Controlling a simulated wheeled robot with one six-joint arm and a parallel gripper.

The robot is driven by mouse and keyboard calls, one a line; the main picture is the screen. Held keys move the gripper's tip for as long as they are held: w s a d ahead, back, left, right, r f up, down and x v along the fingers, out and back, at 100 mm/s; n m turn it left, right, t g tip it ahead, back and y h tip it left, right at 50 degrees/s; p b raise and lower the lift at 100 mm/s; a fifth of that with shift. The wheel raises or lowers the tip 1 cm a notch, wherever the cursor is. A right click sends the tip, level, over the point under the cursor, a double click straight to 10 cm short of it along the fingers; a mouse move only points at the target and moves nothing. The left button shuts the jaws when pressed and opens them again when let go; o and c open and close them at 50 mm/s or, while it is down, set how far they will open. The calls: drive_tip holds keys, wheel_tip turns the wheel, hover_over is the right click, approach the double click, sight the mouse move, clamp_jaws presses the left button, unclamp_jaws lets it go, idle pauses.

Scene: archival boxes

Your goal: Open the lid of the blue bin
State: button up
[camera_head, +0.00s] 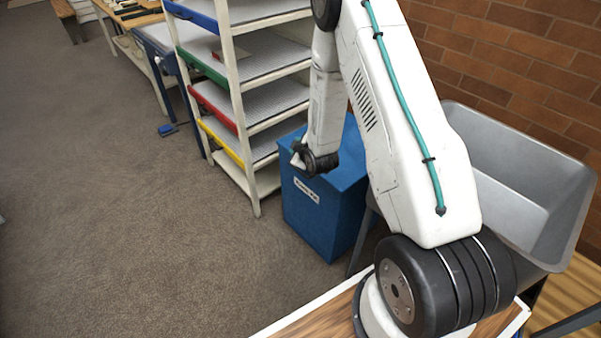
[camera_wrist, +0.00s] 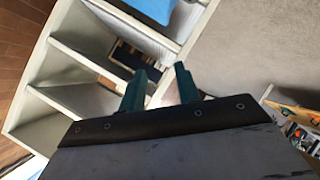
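The blue bin (camera_head: 318,222) stands on the floor beside the shelf rack, with a white label on its front. Its flat blue top (camera_head: 348,158) looks closed, and my arm hides part of it. My gripper (camera_head: 297,157) is in front of the bin's upper left part in the head view; the gap between them cannot be judged. In the wrist view my gripper (camera_wrist: 160,88) shows two teal fingers apart with nothing between them. A blue patch (camera_wrist: 155,8) at the top edge of the wrist view may be the bin, but I cannot tell.
A shelf rack (camera_head: 240,110) with coloured front strips stands left of the bin. A grey tub (camera_head: 520,185) is to the right by the brick wall (camera_head: 510,55). A wooden-topped table (camera_head: 310,322) is at the front. The carpet (camera_head: 110,190) at left is clear.

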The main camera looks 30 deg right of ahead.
sight(302, 174)
drive_tip(key=s+f+t, duration=0.1)
drive_tip(key=s+f, duration=0.1)
drive_tip(key=f, duration=0.2)
drive_tip(key=s+f+n+t, duration=0.1)
drive_tip(key=s+f, duration=0.1)
drive_tip(key=f, duration=0.2)
drive_tip(key=s+d+f, duration=0.1)
drive_tip(key=s+f, duration=0.1)
drive_tip(key=f, duration=0.2)
drive_tip(key=shift+s+f+n+t+h, duration=0.15)
drive_tip(key=shift+f+n+t+h, duration=0.15)
drive_tip(key=shift+f+t, duration=0.1)
drive_tip(key=shift+w+f, duration=0.15)
drive_tip(key=shift+w, duration=0.3)
drive_tip(key=x, duration=0.6)
drive_tip(key=shift+w+d, duration=0.1)
drive_tip(key=shift+w, duration=0.25)
clamp_jaws()
